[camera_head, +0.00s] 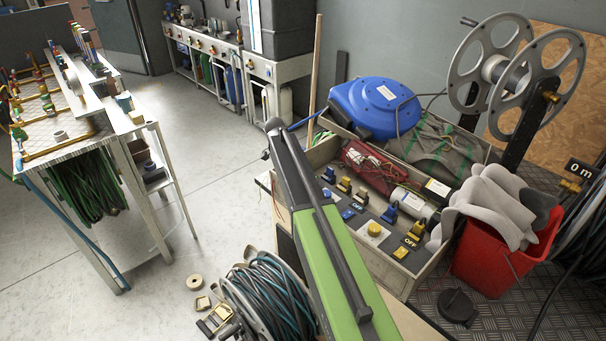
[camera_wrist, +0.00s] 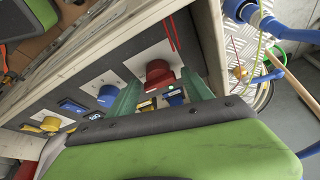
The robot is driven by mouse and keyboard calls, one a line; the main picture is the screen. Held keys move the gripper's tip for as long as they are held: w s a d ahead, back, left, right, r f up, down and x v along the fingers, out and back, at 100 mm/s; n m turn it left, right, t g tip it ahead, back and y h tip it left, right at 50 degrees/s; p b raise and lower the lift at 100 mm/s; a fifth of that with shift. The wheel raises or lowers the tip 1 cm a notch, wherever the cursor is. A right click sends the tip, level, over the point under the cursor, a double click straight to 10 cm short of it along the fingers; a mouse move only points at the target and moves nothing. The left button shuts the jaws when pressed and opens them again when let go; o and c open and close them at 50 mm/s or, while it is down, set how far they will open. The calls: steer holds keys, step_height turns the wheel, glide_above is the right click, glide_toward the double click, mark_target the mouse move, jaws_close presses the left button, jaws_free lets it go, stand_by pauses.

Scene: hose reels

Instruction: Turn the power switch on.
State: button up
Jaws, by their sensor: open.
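A control panel with switches and knobs shows in the wrist view (camera_wrist: 115,78) and in the head view (camera_head: 365,222). My gripper (camera_wrist: 160,76) is in front of it with its two translucent green fingers apart and empty. A red knob (camera_wrist: 158,72) lies between the fingertips. A small blue switch (camera_wrist: 174,97) with a green light beside it sits just below the knob, near the right finger. Another blue switch (camera_wrist: 73,105) is further left, beside a small dark label. I cannot tell which is the power switch. In the head view my green arm covers part of the panel, and the gripper cannot be made out.
A blue hose reel (camera_head: 375,106) and a red bundle (camera_head: 372,165) lie behind the panel. A red bucket (camera_head: 503,258) with grey cloth stands to the right. A coiled-hose reel (camera_head: 265,300) is at the front. The floor (camera_head: 205,160) at left centre is clear.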

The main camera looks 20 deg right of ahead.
steer(key=p+v, duration=1.3)
steer(key=v, duration=0.2)
steer(key=shift+a+r, duration=0.2)
steer(key=shift+r, duration=0.05)
steer(key=shift+w, duration=0.15)
steer(key=s+a+n+y, duration=0.1)
steer(key=s+a+n, duration=0.2)
steer(key=s, duration=0.6)
steer(key=s+a+f+n+y, duration=0.1)
steer(key=s+a+n+y, duration=0.1)
steer(key=s+n, duration=0.6)
steer(key=s+a+n+y, duration=0.1)
steer(key=s+a+n, duration=0.3)
steer(key=s, duration=0.6)
steer(key=shift+s+f+n+g, duration=0.3)
steer(key=shift+f+n, duration=0.1)
steer(key=shift+n, duration=0.4)
steer(key=shift+a, duration=0.1)
